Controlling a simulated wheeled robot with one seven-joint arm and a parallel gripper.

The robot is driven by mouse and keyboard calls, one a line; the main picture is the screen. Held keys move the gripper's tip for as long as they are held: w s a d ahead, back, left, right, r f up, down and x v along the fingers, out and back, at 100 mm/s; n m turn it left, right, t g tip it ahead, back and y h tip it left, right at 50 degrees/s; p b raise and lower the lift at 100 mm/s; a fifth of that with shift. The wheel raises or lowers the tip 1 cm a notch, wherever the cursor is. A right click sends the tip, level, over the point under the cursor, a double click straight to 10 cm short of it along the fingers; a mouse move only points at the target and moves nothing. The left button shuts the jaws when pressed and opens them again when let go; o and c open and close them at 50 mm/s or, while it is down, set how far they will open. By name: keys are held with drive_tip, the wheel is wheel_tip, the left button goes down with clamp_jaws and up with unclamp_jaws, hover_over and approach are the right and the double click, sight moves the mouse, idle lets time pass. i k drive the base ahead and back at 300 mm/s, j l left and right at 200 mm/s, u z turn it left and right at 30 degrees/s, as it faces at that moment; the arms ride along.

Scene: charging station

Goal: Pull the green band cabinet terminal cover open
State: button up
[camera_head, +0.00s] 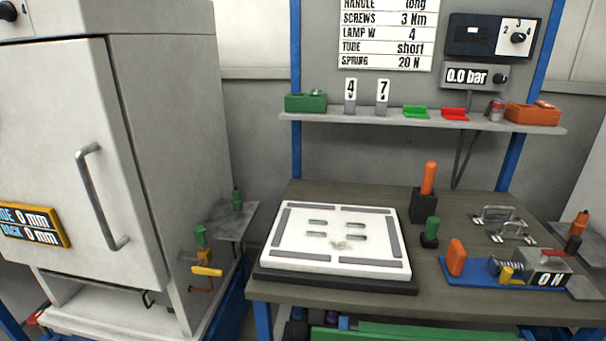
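A large off-white cabinet (60,180) fills the left side. Its front door (60,130) has a grey vertical bar handle (98,200) and looks shut. I see no green band on the visible part of this cabinet and cannot make out a terminal cover. Under the workbench, a long green strip (440,331) shows at the bottom edge, mostly cut off; I cannot tell what it belongs to. My gripper is not in view.
A workbench (450,290) carries a white slotted plate (335,240), a blue fixture (480,275), loose handles (505,222) and upright orange and green grips. A shelf (400,118) crosses above. Valves (203,262) stick out from the cabinet's right side.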

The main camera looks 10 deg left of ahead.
sight(158, 298)
drive_tip(key=i+j+u, duration=0.1)
drive_tip(key=j, duration=0.3)
drive_tip(key=i+j, duration=0.15)
drive_tip(key=j, duration=0.25)
drive_tip(key=i+j+u, duration=0.15)
drive_tip(key=j, duration=0.3)
drive_tip(key=i+j+u, duration=0.1)
drive_tip(key=j, duration=0.25)
drive_tip(key=i+j+u, duration=0.1)
drive_tip(key=j, duration=0.3)
drive_tip(key=i+j, duration=0.25)
drive_tip(key=i+j+u, duration=0.15)
drive_tip(key=j, duration=0.35)
